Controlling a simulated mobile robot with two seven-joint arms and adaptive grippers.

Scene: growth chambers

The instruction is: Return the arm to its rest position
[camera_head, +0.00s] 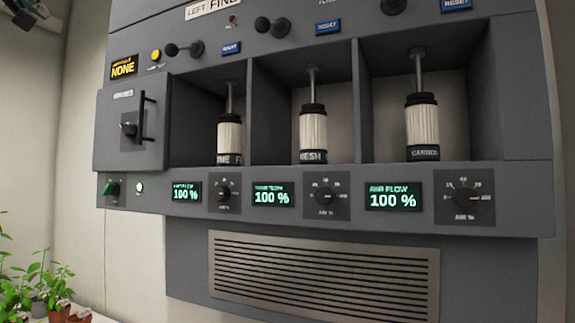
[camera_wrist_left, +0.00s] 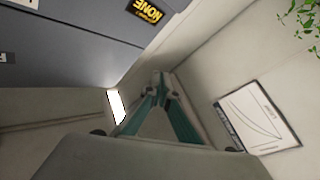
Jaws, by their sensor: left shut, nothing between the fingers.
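My left gripper (camera_wrist_left: 160,80) shows in the left wrist view with its teal-sided fingers drawn together at the tips. It is shut and nothing is between the fingers. In the head view a small dark part of it (camera_head: 24,14) shows at the top left corner, to the left of the grey panel and apart from it. Most of the left arm is outside the head view. My right gripper is in neither view.
A grey wall unit (camera_head: 350,178) holds three bays with cartridges, such as the middle cartridge (camera_head: 313,132). Its displays read 100 %. A handled box (camera_head: 133,125) juts out at its left. Potted plants (camera_head: 50,280) stand at lower left. A chart (camera_wrist_left: 257,117) hangs on the wall.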

